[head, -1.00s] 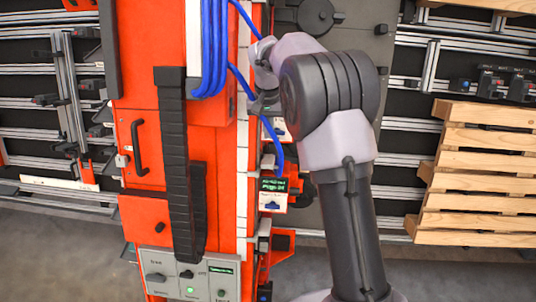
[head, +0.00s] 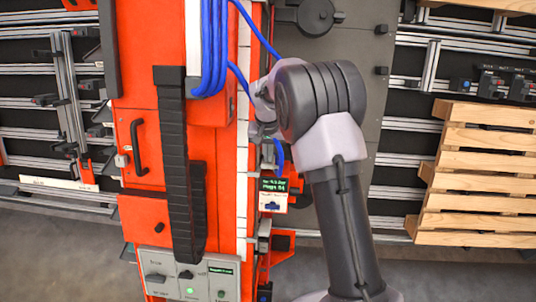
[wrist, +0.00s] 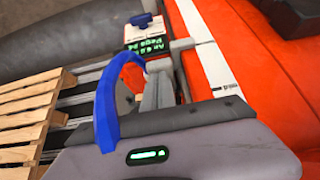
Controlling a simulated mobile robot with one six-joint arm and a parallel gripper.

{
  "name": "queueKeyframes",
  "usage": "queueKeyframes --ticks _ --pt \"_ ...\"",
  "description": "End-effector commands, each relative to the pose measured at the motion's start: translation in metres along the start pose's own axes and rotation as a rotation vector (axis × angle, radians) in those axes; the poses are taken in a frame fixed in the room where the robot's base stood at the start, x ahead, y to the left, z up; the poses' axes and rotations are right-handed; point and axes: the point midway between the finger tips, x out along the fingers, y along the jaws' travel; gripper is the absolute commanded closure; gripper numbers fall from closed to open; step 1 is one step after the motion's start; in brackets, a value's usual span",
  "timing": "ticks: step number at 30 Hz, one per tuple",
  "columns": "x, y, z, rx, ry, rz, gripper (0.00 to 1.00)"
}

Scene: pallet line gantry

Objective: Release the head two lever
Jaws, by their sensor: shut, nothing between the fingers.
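A small white unit with a green-lit display (head: 272,186) and a blue lever (head: 272,206) sits on the right side of the orange machine. A similar display (wrist: 150,47) and blue lever (wrist: 146,20) show at the top of the wrist view; the label is too small to read for sure. My gripper (head: 266,135) is shut and empty beside the machine's right edge, above that unit. The grey fingers (wrist: 160,85) point towards the unit in the wrist view, apart from its lever. My arm and gripper hide the area of the upper unit.
Blue hoses (head: 213,50) hang on the orange machine (head: 140,90); one blue curve (wrist: 106,105) crosses close to the wrist camera. A black cable chain (head: 178,150) runs down the front. A control panel (head: 190,277) is below. Wooden pallets (head: 480,175) stand right.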

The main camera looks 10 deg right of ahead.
Motion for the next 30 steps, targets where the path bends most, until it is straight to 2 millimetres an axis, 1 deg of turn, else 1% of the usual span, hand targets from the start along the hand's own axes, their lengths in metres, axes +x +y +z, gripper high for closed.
queueKeyframes --ticks 4,11,17,23,27,30 --pt "0.007 0.0 0.003 0.0 0.032 0.0 1.0" --pt "0.007 0.0 0.004 0.0 0.069 0.0 1.0" --pt "0.015 -0.001 0.007 -0.002 0.122 0.0 1.0" --pt "0.03 0.0 0.013 -0.002 0.233 -0.001 1.0" --pt "0.042 -0.001 0.019 -0.002 0.338 -0.002 1.0" --pt "0.048 -0.001 0.024 -0.002 0.41 -0.002 1.0"
